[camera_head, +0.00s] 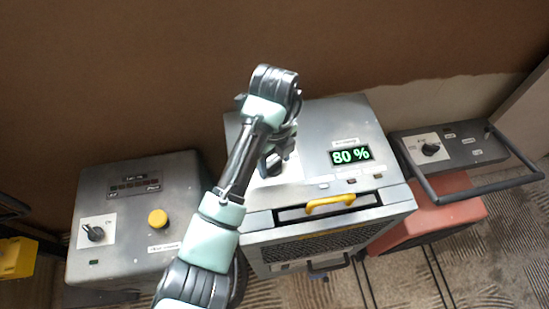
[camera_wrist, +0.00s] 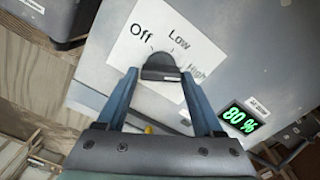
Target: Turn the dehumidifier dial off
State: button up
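The dehumidifier (camera_head: 308,142) is the grey machine in the middle of the head view, with a green display reading 80 % (camera_head: 350,156). Its dark dial (camera_wrist: 161,66) sits on a white plate (camera_wrist: 126,48) marked Off, Low and High in the wrist view. My gripper (camera_wrist: 160,74) is open, with one finger on each side of the dial. Small gaps seem to show beside the dial; I cannot tell whether either finger touches it. The fingers and the dial's own shape hide which mark it points to. In the head view my arm partly covers the dial.
A grey box with a knob (camera_head: 94,232) and a yellow button (camera_head: 158,218) stands at left. A red machine (camera_head: 425,215) with a dialled panel (camera_head: 470,145) and black bar handle is at right. A wall rises behind.

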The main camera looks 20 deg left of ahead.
jog(key=c, duration=0.9)
jog(key=shift+c, duration=0.2)
jog(key=shift+r+n+p, duration=0.1)
jog(key=shift+n+p, duration=0.2)
jog(key=shift+p, duration=0.05)
jog(key=shift+r+n+p, duration=0.1)
jog(key=shift+n+p, duration=0.4)
jog(key=shift+p, duration=0.05)
jog(key=n+p, duration=0.2)
jog(key=n, duration=0.1)
jog(key=shift+w+p, duration=0.1)
jog(key=shift+p, duration=0.3)
jog(key=n+p, duration=0.4)
jog(key=n, duration=0.3)
jog(key=shift+w, duration=0.15)
jog(key=n+p, duration=0.2)
jog(key=n, duration=0.4)
jog(key=shift+w+a, duration=0.1)
jog(key=n+p, duration=0.2)
jog(key=n, duration=0.4)
jog(key=shift+a, duration=0.15)
jog(key=shift+n, duration=0.3)
